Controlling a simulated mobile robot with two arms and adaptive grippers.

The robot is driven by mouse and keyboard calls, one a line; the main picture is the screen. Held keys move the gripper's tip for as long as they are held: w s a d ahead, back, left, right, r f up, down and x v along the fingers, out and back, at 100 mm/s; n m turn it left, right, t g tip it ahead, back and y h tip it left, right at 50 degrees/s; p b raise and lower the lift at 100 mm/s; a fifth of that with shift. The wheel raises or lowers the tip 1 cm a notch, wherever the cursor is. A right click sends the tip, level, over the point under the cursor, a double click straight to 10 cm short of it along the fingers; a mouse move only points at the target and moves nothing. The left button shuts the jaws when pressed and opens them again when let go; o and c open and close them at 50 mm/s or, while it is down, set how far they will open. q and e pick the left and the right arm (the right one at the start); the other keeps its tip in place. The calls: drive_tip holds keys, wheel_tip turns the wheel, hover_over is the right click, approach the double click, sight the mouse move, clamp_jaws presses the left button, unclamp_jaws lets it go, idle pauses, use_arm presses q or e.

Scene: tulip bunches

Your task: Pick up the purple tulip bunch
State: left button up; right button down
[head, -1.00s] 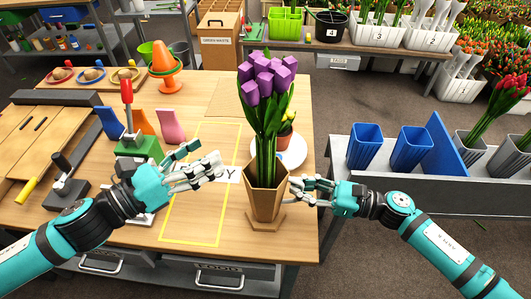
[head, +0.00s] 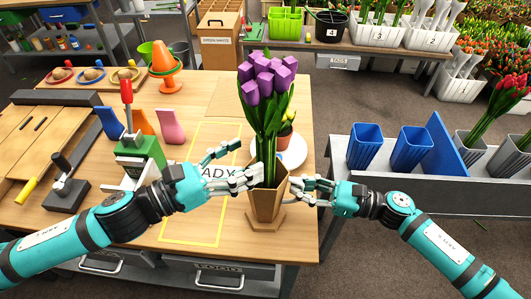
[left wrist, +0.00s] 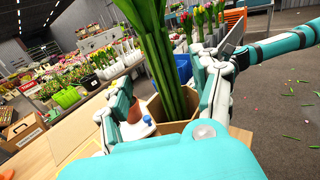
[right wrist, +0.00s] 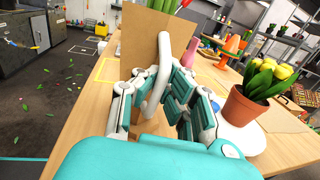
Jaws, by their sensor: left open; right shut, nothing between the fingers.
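The purple tulip bunch (head: 266,82) stands upright in a tan hexagonal vase (head: 266,203) near the table's front right. Its green stems (left wrist: 166,65) rise from the vase in the left wrist view. My left gripper (head: 246,165) is open at the left of the stems, just above the vase rim. In the left wrist view its fingers lie on either side of the stems; contact cannot be told. My right gripper (head: 295,191) is shut at the right side of the vase. In the right wrist view the vase (right wrist: 146,42) stands just beyond its fingers, beside a pale curved handle-like piece.
A potted yellow tulip (right wrist: 252,100) on a white plate (head: 293,151) stands behind the vase. A green tool with a red handle (head: 138,150) is to the left. Blue bins (head: 365,146) stand on a separate bench at right.

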sight(256, 155)
use_arm(q)
drive_tip(key=x, duration=0.5)
drive_tip(key=shift+w+d+f, duration=0.1)
drive_tip(key=shift+d+f, duration=0.15)
drive_tip(key=shift+f, duration=0.05)
clamp_jaws()
